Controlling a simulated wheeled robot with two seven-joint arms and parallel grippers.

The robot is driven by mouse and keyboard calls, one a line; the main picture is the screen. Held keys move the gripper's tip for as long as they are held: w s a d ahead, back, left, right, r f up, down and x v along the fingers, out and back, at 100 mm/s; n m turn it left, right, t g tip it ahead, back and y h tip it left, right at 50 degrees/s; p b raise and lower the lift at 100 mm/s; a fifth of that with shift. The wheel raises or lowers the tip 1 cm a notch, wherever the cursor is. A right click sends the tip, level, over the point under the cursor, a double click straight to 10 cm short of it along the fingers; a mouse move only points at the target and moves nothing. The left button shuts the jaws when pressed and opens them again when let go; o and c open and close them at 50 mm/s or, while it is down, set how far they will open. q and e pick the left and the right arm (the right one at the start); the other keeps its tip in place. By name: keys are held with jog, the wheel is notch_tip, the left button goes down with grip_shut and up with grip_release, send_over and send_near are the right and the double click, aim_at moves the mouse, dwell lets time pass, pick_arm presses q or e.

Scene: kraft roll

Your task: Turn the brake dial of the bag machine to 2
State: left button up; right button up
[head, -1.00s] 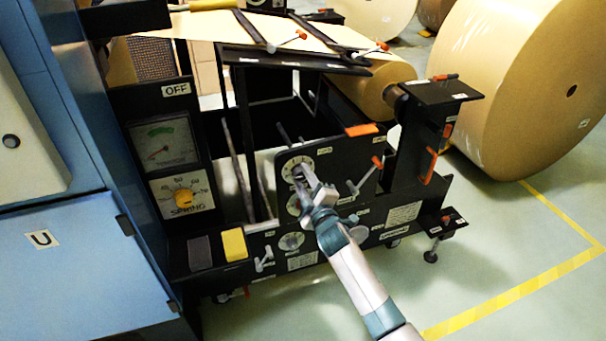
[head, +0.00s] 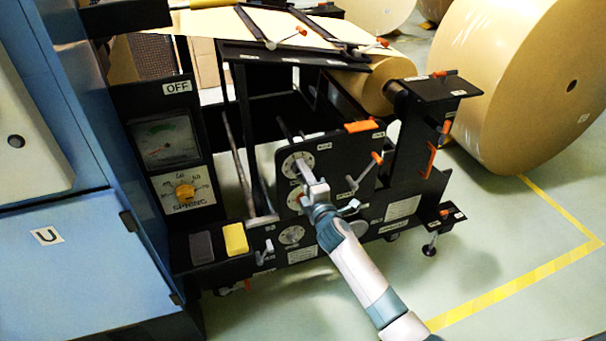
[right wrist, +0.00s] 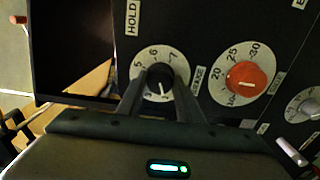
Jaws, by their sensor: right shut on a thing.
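The bag machine's brake dial (head: 291,166) is a pale round plate on the black panel in the head view. In the right wrist view the dial plate (right wrist: 179,92) shows printed numbers, with 5, 6 and 7 readable, and a black knob (right wrist: 157,79) with a white mark. A partly hidden label beside it reads like BRAKE. My right gripper (right wrist: 158,90) is shut on the knob, one finger on each side. The fingers cover the lower part of the scale, so the exact setting cannot be told. In the head view my right gripper (head: 302,168) is at the dial. My left gripper is out of view.
An orange-red dial (right wrist: 246,79) with its own number scale sits close beside the brake dial. An orange-tipped lever (head: 369,168) stands right of the panel. Large kraft rolls (head: 515,85) stand behind. The floor at right is clear.

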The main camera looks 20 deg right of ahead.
jog(key=o, duration=1)
jog(key=shift+o, duration=0.2)
jog(key=shift+s, duration=0.1)
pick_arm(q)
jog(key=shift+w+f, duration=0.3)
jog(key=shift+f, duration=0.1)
pick_arm(e)
jog(key=s, duration=1.7)
jog(key=shift+d, duration=0.3)
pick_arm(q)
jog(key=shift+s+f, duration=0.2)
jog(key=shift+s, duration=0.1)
pick_arm(e)
jog(key=shift+s, duration=0.1)
